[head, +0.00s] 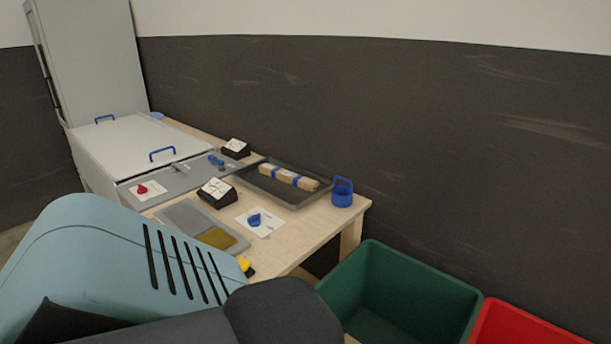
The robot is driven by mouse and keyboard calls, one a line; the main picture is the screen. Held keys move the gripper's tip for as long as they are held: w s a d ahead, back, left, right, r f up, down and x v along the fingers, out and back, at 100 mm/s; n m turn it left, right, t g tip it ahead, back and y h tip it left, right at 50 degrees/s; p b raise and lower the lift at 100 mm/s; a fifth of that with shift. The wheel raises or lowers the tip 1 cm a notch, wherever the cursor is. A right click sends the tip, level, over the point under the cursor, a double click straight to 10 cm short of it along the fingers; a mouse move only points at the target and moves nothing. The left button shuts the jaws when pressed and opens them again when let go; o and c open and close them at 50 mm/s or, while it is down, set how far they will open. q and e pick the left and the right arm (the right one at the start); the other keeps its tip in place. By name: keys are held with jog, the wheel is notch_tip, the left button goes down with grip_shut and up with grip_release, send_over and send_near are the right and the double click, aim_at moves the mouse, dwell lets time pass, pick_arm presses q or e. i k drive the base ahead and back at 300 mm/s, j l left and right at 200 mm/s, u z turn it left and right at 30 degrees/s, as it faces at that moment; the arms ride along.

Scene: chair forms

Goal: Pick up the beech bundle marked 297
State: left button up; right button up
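A light wooden bundle (280,174) with blue bands lies in a dark grey tray (298,203) at the back right of the table. It looks like the beech bundle, but no number can be read on it at this size. My light blue and black body parts fill the lower left and bottom middle of the head view. Neither gripper's fingers can be made out, and nothing touches the bundle.
The wooden table (318,222) stands against a dark wall. A blue holder (342,191) stands right of the tray. A grey box (130,146) with blue handles is at the left. A green bin (410,290) and a red bin (520,322) stand at lower right.

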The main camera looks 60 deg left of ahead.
aim_at(299, 181)
jog(key=k+j+z, duration=0.25)
jog(key=j, duration=0.15)
jog(key=k+j+z, duration=0.2)
jog(key=j, duration=0.2)
jog(key=k+j+z, duration=0.25)
jog(key=k+j, duration=0.3)
jog(key=j, duration=0.15)
jog(key=k+j, duration=1.1)
jog(key=j, duration=0.15)
jog(key=j+z, duration=0.05)
